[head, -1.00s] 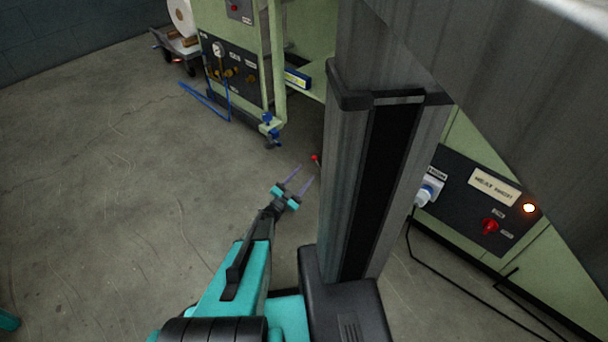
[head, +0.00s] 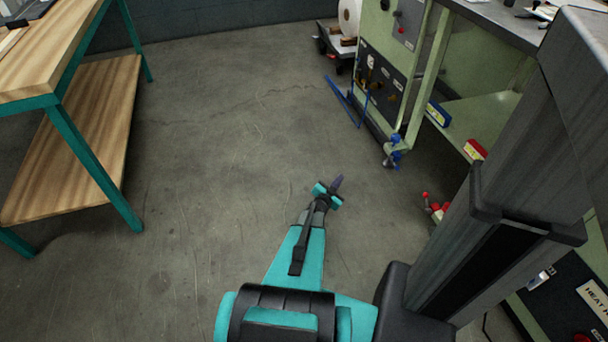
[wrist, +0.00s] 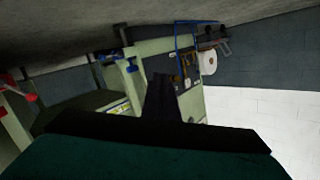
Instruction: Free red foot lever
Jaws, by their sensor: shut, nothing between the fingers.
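A red-tipped foot lever (head: 426,196) shows low by the green machine's near leg, right of my arm and partly hidden by my column. Red parts also show at the left edge of the wrist view (wrist: 28,92). My gripper (head: 337,184) is shut and empty above the bare floor, to the left of the red lever and apart from it. In the wrist view the gripper (wrist: 160,90) is a dark shape in front of the machine.
The green machine (head: 433,60) stands at right, with a blue caster lever (head: 394,155) on its near left leg. A wooden bench with teal legs (head: 66,120) stands at left. The floor between is clear.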

